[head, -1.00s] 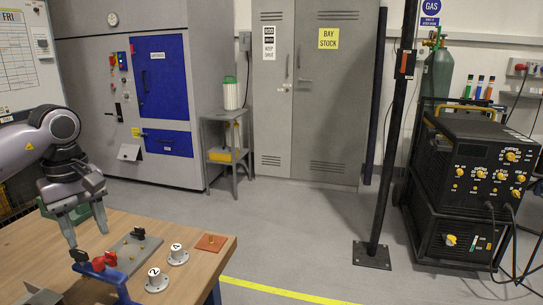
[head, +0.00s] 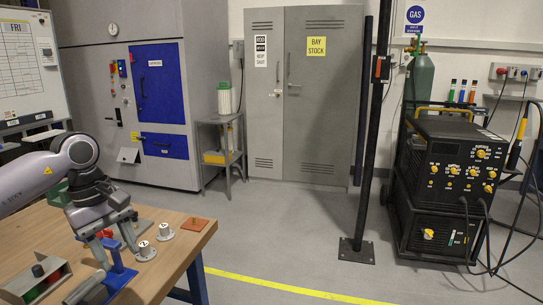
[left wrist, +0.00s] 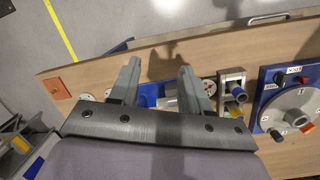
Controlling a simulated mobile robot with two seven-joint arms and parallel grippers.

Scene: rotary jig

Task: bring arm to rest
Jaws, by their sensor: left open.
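My left gripper (head: 117,257) comes in from the left and points down over the bench, close to a blue fixture (head: 122,274). Its two fingers are apart. In the left wrist view the open fingers (left wrist: 159,68) show with the blue fixture (left wrist: 150,95) and a grey cylindrical part (left wrist: 172,101) beyond and between them. Nothing is clearly held; whether a finger touches the fixture cannot be told. My right gripper is in neither view.
Two white numbered knobs (head: 146,251) and an orange-brown plate (head: 194,224) sit near the bench's (head: 181,246) right edge. The left wrist view shows a round dial (left wrist: 299,111) on a blue plate. Open floor lies right.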

